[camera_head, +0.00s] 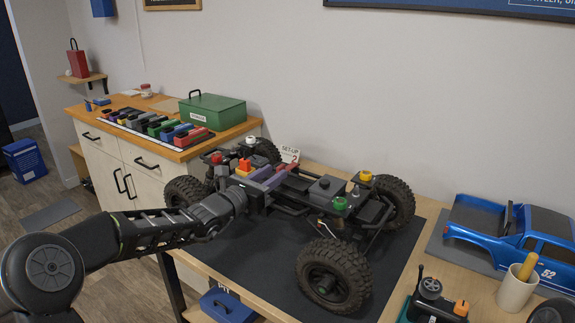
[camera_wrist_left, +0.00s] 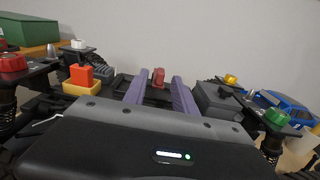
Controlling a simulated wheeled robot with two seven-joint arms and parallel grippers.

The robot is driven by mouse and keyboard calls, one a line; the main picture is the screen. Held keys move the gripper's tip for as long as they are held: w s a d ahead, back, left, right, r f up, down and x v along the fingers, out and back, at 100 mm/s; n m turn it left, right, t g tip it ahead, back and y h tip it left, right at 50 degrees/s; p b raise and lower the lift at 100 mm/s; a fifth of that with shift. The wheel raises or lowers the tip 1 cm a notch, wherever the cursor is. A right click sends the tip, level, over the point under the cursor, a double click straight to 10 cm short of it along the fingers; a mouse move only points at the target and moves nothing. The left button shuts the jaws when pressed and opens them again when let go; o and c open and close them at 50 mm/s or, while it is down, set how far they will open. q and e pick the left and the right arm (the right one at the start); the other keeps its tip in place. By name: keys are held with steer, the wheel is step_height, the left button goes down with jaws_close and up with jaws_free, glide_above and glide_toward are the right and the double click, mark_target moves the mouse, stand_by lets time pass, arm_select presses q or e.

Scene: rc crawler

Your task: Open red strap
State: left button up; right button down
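The RC crawler chassis (camera_head: 300,195) stands on a dark mat, with large black tyres and coloured caps. A small red piece, apparently the red strap (camera_wrist_left: 158,77), shows upright in the left wrist view. It also shows in the head view (camera_head: 281,167), small and partly hidden. My left gripper (camera_head: 276,174) reaches over the chassis from the left. In the left wrist view its two purple fingers (camera_wrist_left: 159,84) stand apart, with the red piece between or just beyond their tips. I see a gap on both sides of it. My right gripper is not in view.
An orange block on a yellow base (camera_wrist_left: 82,80) stands left of the fingers. A black box (camera_wrist_left: 217,100) is close on their right. A blue truck body (camera_head: 510,232) and a cup (camera_head: 514,291) are at the right. A green toolbox (camera_head: 212,110) stands on the left cabinet.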

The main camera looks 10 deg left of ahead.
mark_target(284, 167)
arm_select(q)
steer(key=p+x, duration=0.1)
steer(key=x, duration=0.6)
steer(key=shift+c, duration=0.2)
jaws_close()
stand_by(1.2)
